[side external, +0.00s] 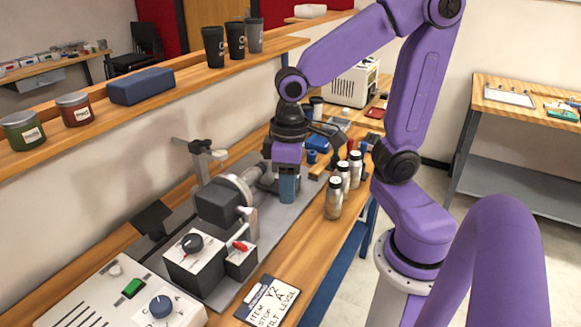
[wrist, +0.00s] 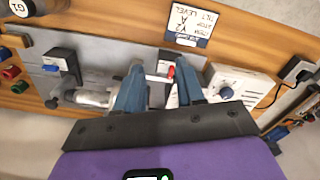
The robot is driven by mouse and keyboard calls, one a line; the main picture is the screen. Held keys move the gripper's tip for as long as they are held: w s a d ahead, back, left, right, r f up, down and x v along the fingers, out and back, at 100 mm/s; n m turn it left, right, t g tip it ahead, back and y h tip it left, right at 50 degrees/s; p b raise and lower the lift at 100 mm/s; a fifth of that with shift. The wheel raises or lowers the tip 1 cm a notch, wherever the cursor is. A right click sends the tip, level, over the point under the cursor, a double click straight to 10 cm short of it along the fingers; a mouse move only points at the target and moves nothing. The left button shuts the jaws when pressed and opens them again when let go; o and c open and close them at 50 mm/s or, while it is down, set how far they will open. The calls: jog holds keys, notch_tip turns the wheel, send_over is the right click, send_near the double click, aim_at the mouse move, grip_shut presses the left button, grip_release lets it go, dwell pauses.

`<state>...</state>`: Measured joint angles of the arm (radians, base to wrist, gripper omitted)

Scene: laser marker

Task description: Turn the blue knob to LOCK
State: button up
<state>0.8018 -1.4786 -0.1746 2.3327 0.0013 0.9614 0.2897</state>
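The blue knob (side external: 161,306) sits on the sloped face of a white control panel (side external: 90,305) at the bottom left of the side view. It has a light pointer mark, but the lettering around it is too small to read. In the wrist view the blue knob (wrist: 227,93) is on the white panel (wrist: 262,88), right of my fingers. My gripper (side external: 289,190) points down over the grey machine bed, well behind the knob and apart from it. In the wrist view my gripper (wrist: 160,80) has its two blue-grey fingers spread, with nothing held between them.
A machine with a dark block (side external: 218,203), a black-knob box (side external: 195,265) and a red lever (side external: 240,246) stands between my gripper and the panel. A sign card (side external: 268,302) lies at the bench's front edge.

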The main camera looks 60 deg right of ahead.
jog(key=w+d+r+m, duration=0.1)
jog(key=w+d+m, duration=1.1)
jog(key=w+m, duration=0.1)
jog(key=w+d+m, duration=0.1)
jog(key=d+m, duration=0.8)
jog(key=d, duration=0.5)
jog(key=f, duration=1.6)
jog(key=shift+w+d+f, duration=0.15)
jog(key=shift+d+f, duration=0.05)
jog(key=shift+f, duration=0.2)
grip_shut()
